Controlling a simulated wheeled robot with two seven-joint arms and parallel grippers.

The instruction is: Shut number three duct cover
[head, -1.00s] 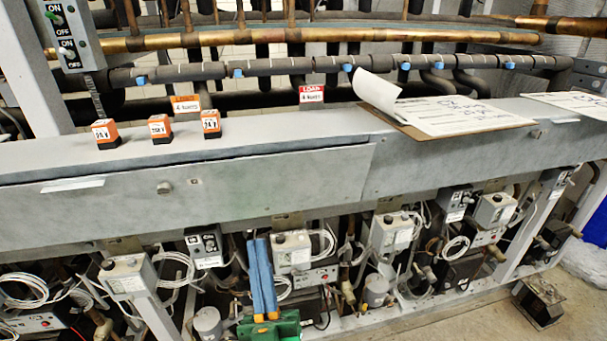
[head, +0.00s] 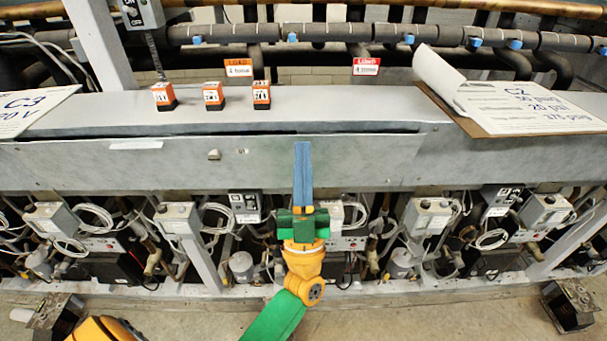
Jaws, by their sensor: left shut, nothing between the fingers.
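A long grey metal duct runs across the head view, with a hinged-looking cover panel (head: 100,165) along its front at left and centre. A thin dark gap shows along the panel's top edge, so it seems to stand slightly ajar; I cannot tell how far. No number three is readable on it. My left gripper (head: 302,150) has its blue fingers pressed together, empty and pointing up the view. The fingertips overlap the right part of the panel; I cannot tell whether they touch it. My right gripper is not in view.
Several orange-topped blocks (head: 213,96) stand on the duct's top. A clipboard (head: 530,105) lies at right, and a C3 sheet (head: 30,110) at left. Below hang grey control boxes (head: 428,215), cables and pipes. Dark blocks (head: 568,303) sit on the floor.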

